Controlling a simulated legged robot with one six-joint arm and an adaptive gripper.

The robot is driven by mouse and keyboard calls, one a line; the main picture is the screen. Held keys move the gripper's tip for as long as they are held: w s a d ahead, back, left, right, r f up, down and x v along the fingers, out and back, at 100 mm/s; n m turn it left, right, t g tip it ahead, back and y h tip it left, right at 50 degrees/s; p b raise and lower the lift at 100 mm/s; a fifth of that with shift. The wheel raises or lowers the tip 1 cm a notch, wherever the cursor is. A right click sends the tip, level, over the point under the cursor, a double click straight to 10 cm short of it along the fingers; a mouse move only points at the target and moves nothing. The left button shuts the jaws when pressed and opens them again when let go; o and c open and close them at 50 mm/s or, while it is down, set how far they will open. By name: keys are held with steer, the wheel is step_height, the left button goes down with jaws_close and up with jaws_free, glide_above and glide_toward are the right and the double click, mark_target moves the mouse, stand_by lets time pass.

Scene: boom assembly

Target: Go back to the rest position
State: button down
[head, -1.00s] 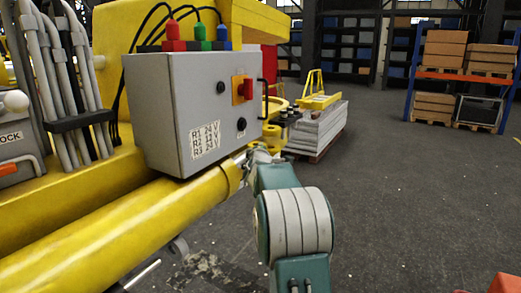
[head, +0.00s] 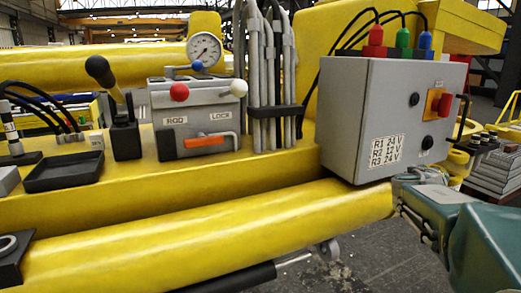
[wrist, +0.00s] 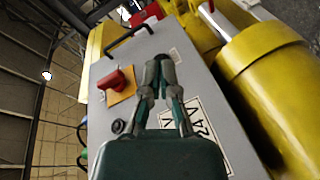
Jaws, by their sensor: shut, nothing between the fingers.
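My gripper (wrist: 157,62) shows in the wrist view with its two fingers together at the tips and nothing held. It is in front of the grey control box (wrist: 150,55), near the red switch (wrist: 115,80); I cannot tell the gap between them. In the head view my arm is at the lower right, below the same control box (head: 350,110), and reaches close to the end of the yellow boom tube (head: 220,230). The fingertips are hard to make out there.
The yellow machine fills the left and middle: a black-knobbed lever (head: 122,125), a ROD/LOCK box (head: 195,115), a gauge (head: 204,49), grey hoses (head: 268,85) and a black tray (head: 63,171). Stacked grey slabs (head: 497,170) stand at right. Grey floor (head: 370,255) shows below the tube.

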steer(key=s+a+f+g+y, duration=0.1)
steer(key=s+a+f+y, duration=0.3)
steer(key=s+a, duration=0.5)
steer(key=s+a+f+m+g+y, duration=0.1)
steer(key=s+a+f+y, duration=0.3)
steer(key=s+a, duration=0.5)
steer(key=s+a+f+m+g+y, duration=0.1)
steer(key=s+a+f+g+y, duration=0.1)
steer(key=s+a+f+y, duration=0.3)
steer(key=s+a+f, duration=0.3)
steer(key=s+a, duration=0.1)
steer(key=a, duration=0.1)
steer(key=shift+a, duration=0.4)
steer(key=shift+w, duration=0.1)
